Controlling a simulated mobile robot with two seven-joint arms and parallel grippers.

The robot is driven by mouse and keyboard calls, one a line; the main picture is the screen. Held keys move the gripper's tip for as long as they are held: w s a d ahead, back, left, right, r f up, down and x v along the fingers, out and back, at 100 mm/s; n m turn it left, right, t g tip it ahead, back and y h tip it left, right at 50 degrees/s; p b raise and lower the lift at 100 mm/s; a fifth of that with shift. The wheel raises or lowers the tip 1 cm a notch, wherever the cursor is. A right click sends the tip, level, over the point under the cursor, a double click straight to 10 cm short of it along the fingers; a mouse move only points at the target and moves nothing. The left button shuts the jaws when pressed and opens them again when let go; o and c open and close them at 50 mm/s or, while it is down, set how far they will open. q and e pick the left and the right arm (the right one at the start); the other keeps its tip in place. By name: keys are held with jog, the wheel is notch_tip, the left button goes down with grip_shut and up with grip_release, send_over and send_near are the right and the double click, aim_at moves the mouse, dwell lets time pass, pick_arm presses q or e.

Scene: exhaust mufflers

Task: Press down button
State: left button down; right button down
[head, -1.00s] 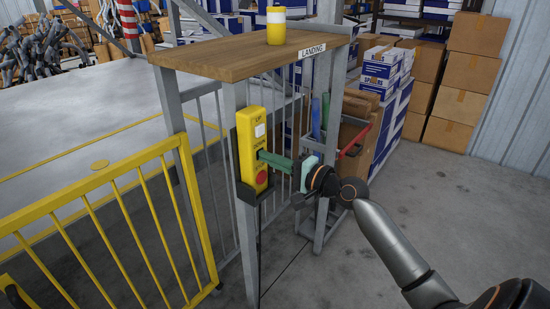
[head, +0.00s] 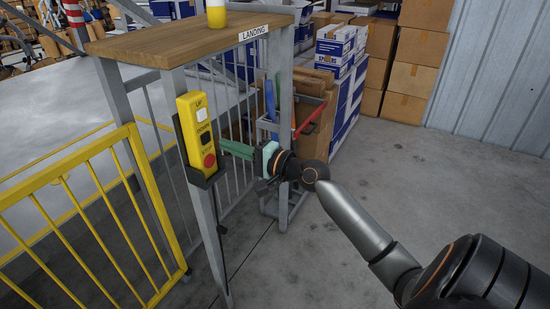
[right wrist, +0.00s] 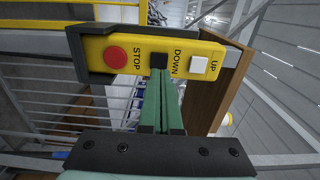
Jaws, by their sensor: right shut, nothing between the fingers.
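The yellow control box (head: 191,116) is fixed to a grey post under the wooden shelf. It has a white UP button (head: 201,114), a black DOWN button (head: 205,138) and a red STOP button (head: 209,160). My right gripper (head: 223,144) is shut and empty, its green fingers pointing at the box from the right, level with DOWN. In the right wrist view the fingertips (right wrist: 161,76) overlap the near edge of the black DOWN button (right wrist: 158,61); I cannot tell whether they touch it. My left gripper is not in view.
A wooden shelf (head: 150,45) marked LANDING carries a yellow and white cylinder (head: 216,14). A yellow railing (head: 80,180) stands at left. Grey frame posts (head: 285,95) stand close behind my right gripper. Cardboard boxes (head: 414,80) are stacked behind; the floor at right is clear.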

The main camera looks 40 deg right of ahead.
jog(key=b+v, duration=0.1)
jog(key=v, duration=0.8)
jog(key=shift+b, duration=0.4)
jog(key=shift+f, duration=0.1)
jog(key=s+a+f+n+g+h+p, duration=0.1)
jog(key=s+a+f+n+g, duration=0.15)
jog(key=f, duration=0.65)
jog(key=s+a+f+n+g+h+p, duration=0.2)
jog(key=a+f+n, duration=0.1)
jog(key=f, duration=0.6)
jog(key=s+a+f+n+g+p, duration=0.1)
jog(key=s+a+f+n+g, duration=0.2)
jog(key=s+a+f+n, duration=0.8)
jog(key=s+a+f, duration=0.2)
jog(key=a, duration=0.1)
jog(key=shift+s+a+f+p, duration=0.25)
jog(key=shift+s+a+p, duration=0.05)
jog(key=shift+s+p, duration=0.1)
